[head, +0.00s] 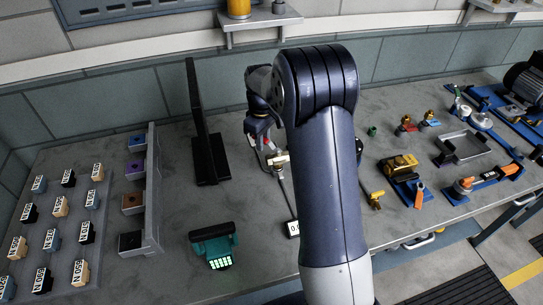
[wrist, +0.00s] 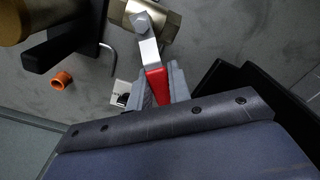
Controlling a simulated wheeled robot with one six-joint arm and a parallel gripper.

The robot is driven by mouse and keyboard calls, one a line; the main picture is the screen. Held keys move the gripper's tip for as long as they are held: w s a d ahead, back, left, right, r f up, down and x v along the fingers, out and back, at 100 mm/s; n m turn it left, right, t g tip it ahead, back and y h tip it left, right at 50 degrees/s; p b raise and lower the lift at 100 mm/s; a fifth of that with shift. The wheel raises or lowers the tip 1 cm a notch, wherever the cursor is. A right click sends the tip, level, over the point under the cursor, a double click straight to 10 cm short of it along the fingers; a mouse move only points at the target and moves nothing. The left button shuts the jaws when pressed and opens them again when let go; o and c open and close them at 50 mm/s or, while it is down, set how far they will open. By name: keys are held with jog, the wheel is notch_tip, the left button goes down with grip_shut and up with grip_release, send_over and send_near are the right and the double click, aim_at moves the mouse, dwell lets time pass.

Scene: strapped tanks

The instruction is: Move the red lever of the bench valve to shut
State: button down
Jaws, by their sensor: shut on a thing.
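The red lever (wrist: 157,86) shows in the wrist view, joined by a silver arm (wrist: 148,48) to the brass bench valve (wrist: 165,25) at the top edge. The lever points down the picture, roughly across the valve body. My gripper (wrist: 157,88) has its grey fingers on both sides of the red grip and is shut on it. In the head view the brass valve (head: 279,160) shows just left of my arm; my gripper (head: 262,137) is partly hidden there, and the lever is hard to make out.
A black upright panel on a stand (head: 205,130) is left of the valve. The wrist view shows an orange ring (wrist: 62,80), a bent metal rod (wrist: 108,62) and a black bar (wrist: 52,48). A teal device (head: 213,243) lies nearer; yellow fittings (head: 402,167) lie to the right.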

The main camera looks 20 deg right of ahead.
jog(key=shift+w+d+m, duration=0.15)
jog(key=shift+d+m, duration=0.05)
jog(key=shift+m, duration=0.2)
jog(key=m, duration=0.1)
jog(key=d+m, duration=0.1)
jog(key=m, duration=0.1)
jog(key=shift+w+d+m+p, duration=0.25)
jog(key=shift+w+m+p, duration=0.05)
jog(key=shift+w+p, duration=0.1)
jog(key=d+m, duration=0.1)
jog(key=m, duration=0.2)
jog(key=shift+w+d, duration=0.1)
jog(key=shift+d, duration=0.1)
jog(key=c, duration=1.2)
grip_release()
notch_tip(320, 180, up, 8)
jog(key=p, duration=0.5)
jog(key=shift+p, duration=0.4)
